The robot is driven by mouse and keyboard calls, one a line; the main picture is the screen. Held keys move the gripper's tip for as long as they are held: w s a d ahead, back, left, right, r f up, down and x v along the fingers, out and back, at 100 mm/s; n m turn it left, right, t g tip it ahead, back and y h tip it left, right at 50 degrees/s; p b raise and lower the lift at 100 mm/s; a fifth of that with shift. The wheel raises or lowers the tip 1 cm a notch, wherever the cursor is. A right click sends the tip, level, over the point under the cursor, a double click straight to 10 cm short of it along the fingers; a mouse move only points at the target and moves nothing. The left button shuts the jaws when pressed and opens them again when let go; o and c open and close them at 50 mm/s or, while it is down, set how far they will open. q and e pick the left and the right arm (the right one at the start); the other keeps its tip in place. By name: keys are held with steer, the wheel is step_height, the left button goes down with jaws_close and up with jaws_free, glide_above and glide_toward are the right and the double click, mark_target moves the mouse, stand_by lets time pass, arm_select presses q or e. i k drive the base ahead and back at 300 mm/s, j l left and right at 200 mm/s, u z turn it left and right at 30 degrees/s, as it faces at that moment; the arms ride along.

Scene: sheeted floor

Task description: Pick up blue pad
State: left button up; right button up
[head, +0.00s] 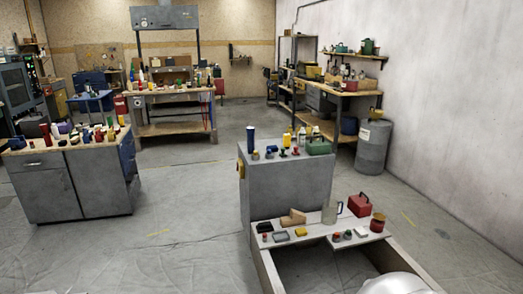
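I cannot pick out a clearly blue pad. A flat grey-blue piece (281,236) lies on the near edge of the low pale bench (318,229); it may be the pad, but it is too small to tell. A small yellow block (301,231) lies to its right and a dark piece (264,227) to its left. Neither of my grippers is in view.
A grey cabinet (285,190) behind the bench holds a tall blue cylinder (250,139), a green box (318,147) and bottles. A red box (359,205) and grey mug (331,213) stand on the bench. Another cabinet (70,188) is left. Floor between is clear.

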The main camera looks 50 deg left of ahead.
mark_target(273, 148)
steer(key=u, duration=1.55)
steer(key=z, duration=1.1)
steer(key=i+j, duration=0.15)
steer(key=j, duration=0.25)
steer(key=i+j+z, duration=0.15)
steer(key=j, duration=0.2)
steer(key=i+j, duration=0.15)
steer(key=j, duration=0.25)
steer(key=i+j+z, duration=0.1)
steer(key=j, duration=0.3)
steer(key=i+j+z, duration=0.1)
steer(key=j, duration=0.3)
steer(key=i+j, duration=0.2)
steer(key=j, duration=0.2)
